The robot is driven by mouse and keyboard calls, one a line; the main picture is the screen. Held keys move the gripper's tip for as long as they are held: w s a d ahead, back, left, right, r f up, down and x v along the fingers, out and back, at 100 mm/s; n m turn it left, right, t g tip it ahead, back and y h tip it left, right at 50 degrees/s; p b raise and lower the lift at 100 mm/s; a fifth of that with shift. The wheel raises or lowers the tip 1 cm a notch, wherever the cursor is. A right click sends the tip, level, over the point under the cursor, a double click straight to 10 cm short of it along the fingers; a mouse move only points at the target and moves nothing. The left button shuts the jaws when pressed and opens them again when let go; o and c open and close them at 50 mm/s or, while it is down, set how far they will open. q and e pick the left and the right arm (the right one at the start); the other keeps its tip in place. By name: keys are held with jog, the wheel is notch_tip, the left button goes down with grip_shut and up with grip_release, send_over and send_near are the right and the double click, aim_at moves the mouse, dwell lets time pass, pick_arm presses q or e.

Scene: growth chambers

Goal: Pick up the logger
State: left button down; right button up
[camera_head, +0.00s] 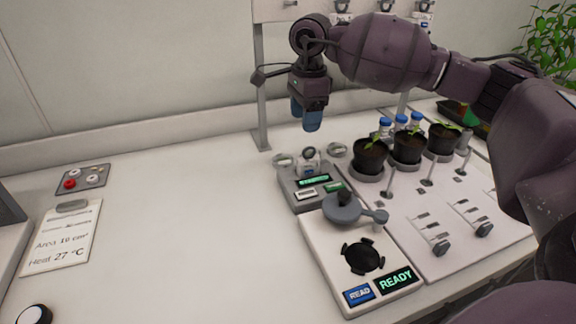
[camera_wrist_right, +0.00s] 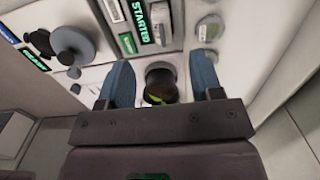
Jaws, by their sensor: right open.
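A small upright rounded piece (camera_head: 308,157) with a dark ring at its top stands at the back of a grey station (camera_head: 301,199) with a lit green display; I take it for the logger, but cannot be sure. The station's display reads STARTED (camera_wrist_right: 143,20) there. My right gripper (camera_head: 309,118) points down above and behind the station, blue fingers apart and empty. My left gripper is not in view.
A white reader (camera_head: 325,243) marked READY stands in front. Potted seedlings (camera_head: 370,157) and blue-capped bottles (camera_head: 400,122) are to the right. A post (camera_head: 260,90) rises behind.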

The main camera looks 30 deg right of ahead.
aim_at(304, 157)
jog(key=shift+w+d+f, duration=0.2)
jog(key=shift+f, duration=0.45)
jog(key=shift+w+d+f, duration=0.15)
jog(key=shift+w+f, duration=0.05)
jog(key=shift+f, duration=0.4)
notch_tip(304, 157, down, 4)
jog(key=shift+r+b, duration=0.15)
jog(key=shift+b, duration=0.3)
jog(key=shift+f, duration=0.3)
jog(key=shift+s+a+f, duration=0.1)
jog(key=shift+s+f, duration=0.05)
jog(key=shift+f, duration=0.25)
jog(key=f, duration=0.3)
jog(key=shift+s+a+f+b, duration=0.1)
jog(key=shift+s+f+b, duration=0.1)
jog(key=shift+b, duration=0.1)
jog(key=shift+f, duration=0.55)
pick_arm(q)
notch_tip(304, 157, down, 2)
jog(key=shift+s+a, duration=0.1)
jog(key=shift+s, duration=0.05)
pick_arm(e)
jog(key=shift+r, duration=0.1)
